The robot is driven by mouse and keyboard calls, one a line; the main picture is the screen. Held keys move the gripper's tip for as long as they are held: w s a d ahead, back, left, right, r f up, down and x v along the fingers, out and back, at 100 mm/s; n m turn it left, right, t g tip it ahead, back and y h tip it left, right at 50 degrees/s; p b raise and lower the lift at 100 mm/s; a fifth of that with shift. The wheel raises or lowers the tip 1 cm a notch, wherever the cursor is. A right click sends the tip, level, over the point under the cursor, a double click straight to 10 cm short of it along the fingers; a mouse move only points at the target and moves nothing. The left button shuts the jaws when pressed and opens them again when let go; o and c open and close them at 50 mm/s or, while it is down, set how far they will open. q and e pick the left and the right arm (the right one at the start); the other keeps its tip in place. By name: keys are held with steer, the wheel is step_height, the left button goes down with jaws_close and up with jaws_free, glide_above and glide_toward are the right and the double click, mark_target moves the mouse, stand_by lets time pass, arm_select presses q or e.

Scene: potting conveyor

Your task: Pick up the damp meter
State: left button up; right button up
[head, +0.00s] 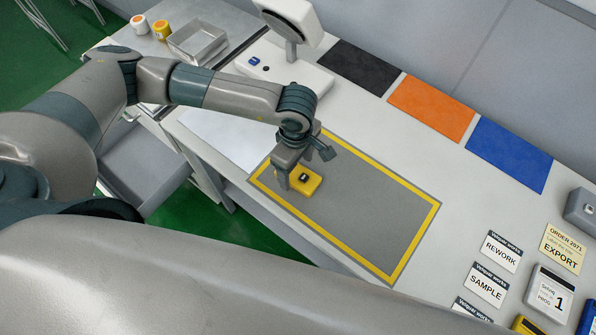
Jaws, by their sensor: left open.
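A small yellow device with a dark top patch, which looks like the damp meter (312,187), lies on the grey mat with a yellow border (365,215), near the mat's left end. My left gripper (304,168) points down over it, open, with one finger at its left side and the other at its far right side. The gripper partly hides the device. I cannot tell whether the fingers touch it. My right gripper is not in view.
Black (357,66), orange (432,106) and blue (508,151) mats lie along the back. A scale-like device (290,75) stands behind my left wrist. Cards, including a REWORK card (496,250), and small devices lie at right. The bordered mat's right part is clear.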

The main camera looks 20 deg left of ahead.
arm_select(q)
steer(key=shift+f, duration=1.05)
steer(key=c, duration=1.2)
